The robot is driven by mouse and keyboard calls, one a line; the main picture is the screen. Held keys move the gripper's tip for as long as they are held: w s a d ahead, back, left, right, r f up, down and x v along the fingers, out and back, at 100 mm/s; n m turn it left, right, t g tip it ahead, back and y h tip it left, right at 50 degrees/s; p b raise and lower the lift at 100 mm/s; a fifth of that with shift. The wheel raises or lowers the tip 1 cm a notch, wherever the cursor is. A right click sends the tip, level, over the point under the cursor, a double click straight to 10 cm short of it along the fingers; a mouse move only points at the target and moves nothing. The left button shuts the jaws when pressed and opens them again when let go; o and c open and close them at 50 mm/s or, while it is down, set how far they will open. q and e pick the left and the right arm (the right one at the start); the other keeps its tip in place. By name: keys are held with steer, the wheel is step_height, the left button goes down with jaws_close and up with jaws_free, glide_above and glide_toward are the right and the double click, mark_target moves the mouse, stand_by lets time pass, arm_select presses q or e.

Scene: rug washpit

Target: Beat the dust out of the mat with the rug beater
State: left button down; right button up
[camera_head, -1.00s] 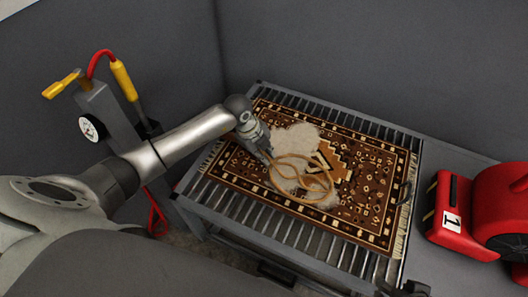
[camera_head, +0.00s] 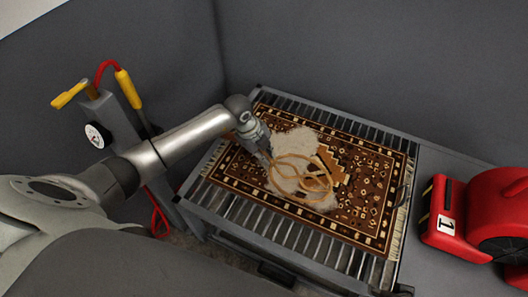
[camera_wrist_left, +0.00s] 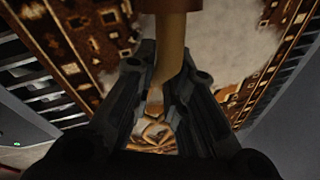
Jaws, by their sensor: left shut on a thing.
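The mat (camera_head: 362,207) is a brown patterned rug with pale fringe, lying flat on a slatted metal rack. A pale dust patch (camera_head: 290,143) covers its middle and left part. The rug beater (camera_head: 318,182), a tan looped cane head, shows over the dust patch in the head view. I cannot tell whether the head touches the mat. My left gripper (camera_head: 265,155) is above the mat's left part, shut on the beater's handle. In the left wrist view the handle (camera_wrist_left: 170,45) runs between the dark fingers (camera_wrist_left: 160,105). My right gripper is not in view.
The slatted rack (camera_head: 262,226) has a metal rim. A red blower (camera_head: 490,220) marked 1 stands to its right. A grey post with a gauge (camera_head: 97,135) and a yellow-handled wand (camera_head: 124,84) stands at left. Grey walls close off the back.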

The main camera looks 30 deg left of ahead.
mark_target(264, 166)
arm_select(q)
step_height(264, 166, down, 3)
steer(key=shift+f+b, duration=0.1)
steer(key=shift+b, duration=0.7)
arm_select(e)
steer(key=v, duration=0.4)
arm_select(q)
steer(key=shift+f+b, duration=0.55)
steer(key=shift+f, duration=0.2)
steer(key=shift+s+r+p, duration=0.1)
steer(key=shift+r+p, duration=0.25)
steer(key=shift+r, duration=0.2)
steer(key=shift+r+p, duration=0.95)
steer(key=shift+p, duration=0.25)
steer(key=shift+r+p, duration=0.9)
steer(key=shift+r, duration=0.15)
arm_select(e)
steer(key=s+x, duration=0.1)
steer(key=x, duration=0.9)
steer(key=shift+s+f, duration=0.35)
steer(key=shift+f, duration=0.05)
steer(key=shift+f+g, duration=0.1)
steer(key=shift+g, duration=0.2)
